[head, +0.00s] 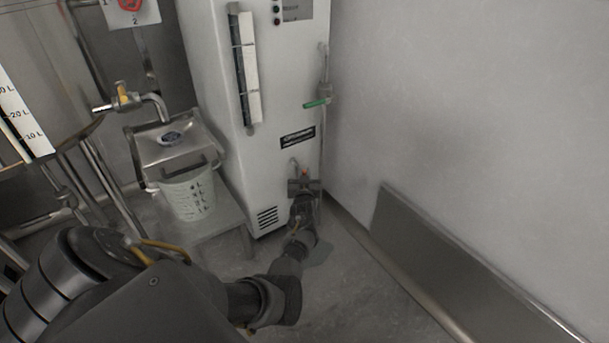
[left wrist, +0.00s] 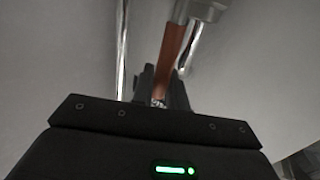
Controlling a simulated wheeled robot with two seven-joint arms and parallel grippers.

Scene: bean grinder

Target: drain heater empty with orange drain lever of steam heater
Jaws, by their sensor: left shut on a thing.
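The steam heater (head: 221,65) is a tall white cabinet against the back wall. Its orange drain lever (head: 305,173) is low on the front, mostly hidden behind my left gripper (head: 304,183). In the left wrist view the orange lever (left wrist: 171,52) runs down from a metal valve (left wrist: 202,10) into my left gripper (left wrist: 161,98). The gripper is shut on the lever's end. The right gripper is not in view.
A green lever (head: 317,103) sits higher on the heater's right side. A metal wall panel (head: 440,250) runs along the right; the floor between is clear.

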